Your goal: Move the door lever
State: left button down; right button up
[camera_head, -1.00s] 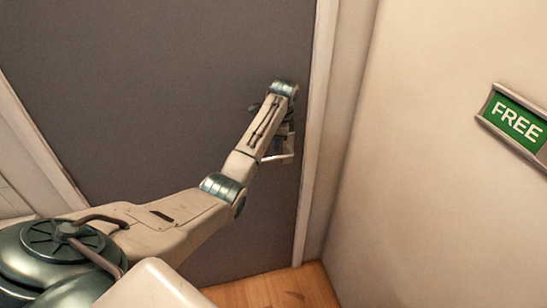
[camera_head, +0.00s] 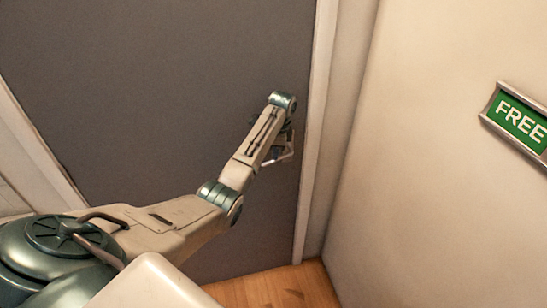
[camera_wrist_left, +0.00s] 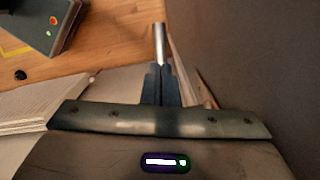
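The grey door (camera_head: 150,80) fills the left and middle of the head view. The silver door lever (camera_head: 281,158) shows near its right edge, sloping down to the left. My left arm reaches across to it, and its wrist hides part of the lever. In the left wrist view my left gripper (camera_wrist_left: 161,72) has its dark fingers close together, with the lever (camera_wrist_left: 160,42) sticking out from between them. The gripper looks shut on the lever. My right gripper is not in view.
A white door frame (camera_head: 312,130) and a beige wall (camera_head: 430,150) stand right of the door. A green FREE sign (camera_head: 520,121) hangs on that wall. Wooden floor (camera_head: 280,290) shows below. A dark box with small lights (camera_wrist_left: 45,22) shows in the left wrist view.

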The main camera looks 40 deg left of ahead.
pick_arm(q)
notch_tip(320, 180, down, 3)
jog(key=shift+r, duration=0.2)
jog(key=shift+w+d+r, duration=0.15)
jog(key=shift+r, duration=0.15)
jog(key=shift+w+d+r, duration=0.25)
jog(key=shift+w+d, duration=0.05)
jog(key=shift+d, duration=0.25)
jog(key=shift+w+d+r, duration=0.25)
jog(key=shift+d, duration=0.25)
